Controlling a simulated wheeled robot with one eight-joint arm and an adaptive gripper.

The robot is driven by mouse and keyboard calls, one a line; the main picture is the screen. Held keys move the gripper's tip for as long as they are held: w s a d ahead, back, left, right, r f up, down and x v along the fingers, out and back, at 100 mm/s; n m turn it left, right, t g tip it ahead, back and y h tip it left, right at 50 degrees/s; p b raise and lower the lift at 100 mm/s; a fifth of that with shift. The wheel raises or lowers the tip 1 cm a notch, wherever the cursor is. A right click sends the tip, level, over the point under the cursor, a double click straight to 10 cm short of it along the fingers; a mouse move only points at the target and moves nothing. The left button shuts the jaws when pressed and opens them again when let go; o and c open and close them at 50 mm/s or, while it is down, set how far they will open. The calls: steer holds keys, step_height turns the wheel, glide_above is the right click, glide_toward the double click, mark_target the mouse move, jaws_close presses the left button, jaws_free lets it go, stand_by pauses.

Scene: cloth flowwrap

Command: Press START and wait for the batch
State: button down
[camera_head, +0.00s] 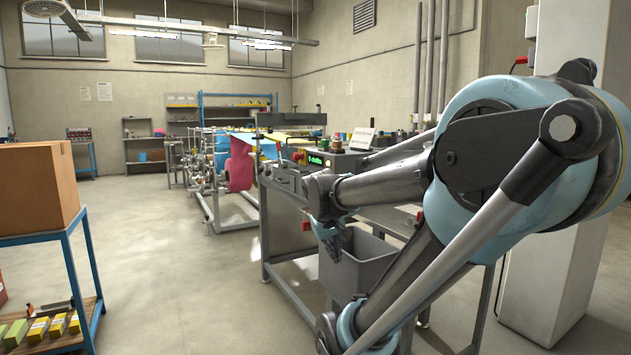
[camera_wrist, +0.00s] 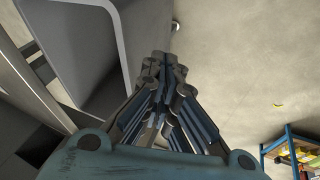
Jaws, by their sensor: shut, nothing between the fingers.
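The flowwrap machine (camera_head: 285,182) stands in the middle of the head view, with cloth rolls behind it. Its control panel (camera_head: 318,160) shows a green lit display and a few buttons. I cannot tell which button is START. My gripper (camera_head: 335,252) hangs pointing down in front of the machine, below the panel and apart from it. It is shut and empty. In the wrist view my gripper's fingers (camera_wrist: 160,88) are drawn together beside a grey bin, with floor around them. My arm hides part of the machine's right side.
A grey bin (camera_head: 365,265) stands under the machine's front, close to my gripper; it also fills the upper left of the wrist view (camera_wrist: 75,35). A blue-framed cart (camera_head: 72,262) with a cardboard box (camera_head: 38,188) is at the left. The floor between is clear.

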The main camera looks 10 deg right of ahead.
steer(key=w+r+n+t+h, duration=0.1)
steer(key=w+r, duration=0.2)
steer(key=w, duration=0.4)
steer(key=w+a+r+n+t+h, duration=0.1)
steer(key=w+r, duration=0.2)
steer(key=w, duration=0.4)
steer(key=w+r+n+t+h, duration=0.1)
steer(key=w+r, duration=0.3)
steer(key=w, duration=0.2)
steer(key=w+a+r+n+t, duration=0.1)
steer(key=w+a, duration=0.3)
steer(key=w, duration=0.6)
steer(key=w+a+r+n+t, duration=0.2)
steer(key=w+a+r+t, duration=0.1)
steer(key=w, duration=0.8)
steer(key=shift+w+a+r+h, duration=0.15)
steer(key=shift+a+r+h, duration=0.25)
steer(key=shift+a, duration=0.4)
steer(key=w+d, duration=0.2)
steer(key=d, duration=0.6)
steer(key=shift+w+d, duration=0.2)
steer(key=shift+w, duration=0.1)
steer(key=shift+d, duration=0.1)
steer(key=shift+d+r, duration=0.1)
steer(key=shift+d, duration=0.2)
